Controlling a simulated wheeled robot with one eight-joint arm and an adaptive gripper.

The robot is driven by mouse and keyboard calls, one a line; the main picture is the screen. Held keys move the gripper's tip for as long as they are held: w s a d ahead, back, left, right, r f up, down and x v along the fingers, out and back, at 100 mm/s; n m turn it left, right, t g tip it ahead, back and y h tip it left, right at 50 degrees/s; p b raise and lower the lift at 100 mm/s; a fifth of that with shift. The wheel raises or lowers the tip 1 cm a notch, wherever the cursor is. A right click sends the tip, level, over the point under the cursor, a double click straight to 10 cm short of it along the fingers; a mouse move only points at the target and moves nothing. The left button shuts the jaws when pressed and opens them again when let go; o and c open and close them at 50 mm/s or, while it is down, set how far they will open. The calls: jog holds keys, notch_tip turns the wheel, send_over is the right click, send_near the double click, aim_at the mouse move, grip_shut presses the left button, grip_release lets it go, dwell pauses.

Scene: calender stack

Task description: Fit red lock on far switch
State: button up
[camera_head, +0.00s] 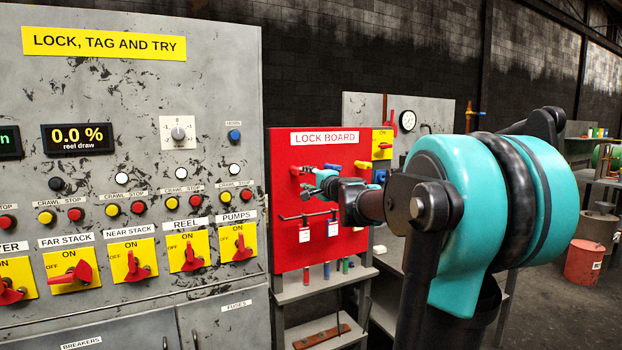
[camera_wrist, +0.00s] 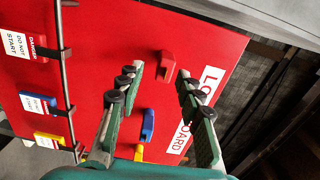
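A red lock (camera_wrist: 167,66) hangs on the red lock board and shows between my fingertips in the wrist view. My gripper (camera_wrist: 160,76) is open, with one finger on each side of the lock in the picture; I cannot tell how far the lock is beyond the tips. In the head view my gripper (camera_head: 311,187) is in front of the upper part of the lock board (camera_head: 290,234). The FAR STACK switch (camera_head: 73,274) is a red handle on a yellow plate at the lower left, and no lock is visible on it.
A blue lock (camera_wrist: 147,125) and a yellow lock (camera_wrist: 139,152) hang beside my fingers. Tags (camera_wrist: 38,104) hang from a rail (camera_wrist: 66,70) on the board. Other red switches, such as NEAR STACK (camera_head: 134,266), line the grey cabinet (camera_head: 220,80).

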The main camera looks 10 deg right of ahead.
aim_at(303, 173)
jog(key=shift+w+d+r+m, duration=0.3)
jog(key=shift+w+r+m, duration=0.1)
jog(key=shift+r, duration=0.1)
jog(key=shift+x, duration=3.25)
jog(key=shift+c, duration=0.3)
grip_shut()
